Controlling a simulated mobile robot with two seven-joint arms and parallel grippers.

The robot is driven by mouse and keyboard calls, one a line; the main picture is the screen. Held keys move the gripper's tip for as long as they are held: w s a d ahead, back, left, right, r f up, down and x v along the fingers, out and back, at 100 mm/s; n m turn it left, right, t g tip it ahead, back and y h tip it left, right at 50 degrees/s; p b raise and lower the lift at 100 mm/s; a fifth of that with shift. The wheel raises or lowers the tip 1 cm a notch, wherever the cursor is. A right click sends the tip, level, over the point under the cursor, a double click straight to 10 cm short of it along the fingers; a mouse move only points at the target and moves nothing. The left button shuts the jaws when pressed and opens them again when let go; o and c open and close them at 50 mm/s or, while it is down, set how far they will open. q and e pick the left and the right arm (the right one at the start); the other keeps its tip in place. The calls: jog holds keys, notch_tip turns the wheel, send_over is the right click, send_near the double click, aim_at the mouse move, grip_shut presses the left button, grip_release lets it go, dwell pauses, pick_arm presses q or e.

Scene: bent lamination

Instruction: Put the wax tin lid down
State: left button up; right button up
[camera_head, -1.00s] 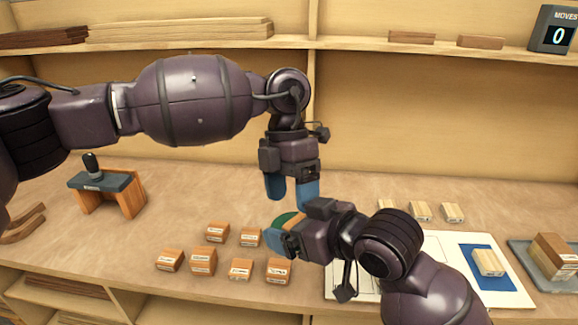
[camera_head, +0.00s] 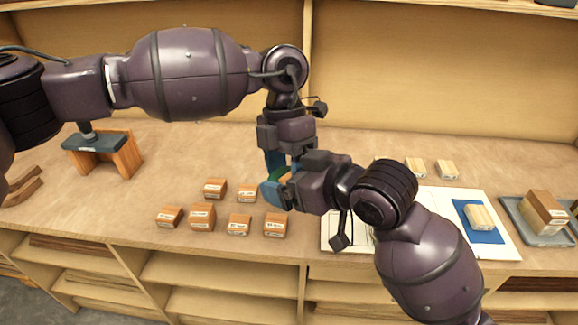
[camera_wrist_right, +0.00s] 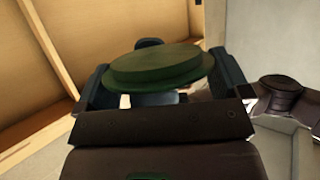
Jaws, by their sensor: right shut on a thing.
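My right gripper (camera_head: 279,186) is shut on a round green disc, which I take to be the wax tin lid (camera_wrist_right: 160,65). In the right wrist view the disc lies between the two dark fingers. In the head view only a small green and orange patch (camera_head: 284,177) of the held thing shows. My left gripper (camera_head: 279,160) points down right behind the right one. Its fingertips are partly hidden, and I cannot tell whether it touches the disc. Both grippers are above the bench (camera_head: 215,160).
Several small labelled wooden blocks (camera_head: 202,216) stand at the bench's front, left of the grippers. A white sheet with a blue pad (camera_head: 485,235) and pale block lies at right, beside a grey tray (camera_head: 515,210). A wooden stand (camera_head: 88,155) is at left.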

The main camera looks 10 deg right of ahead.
jog(key=o, duration=0.5)
jog(key=shift+r, duration=0.15)
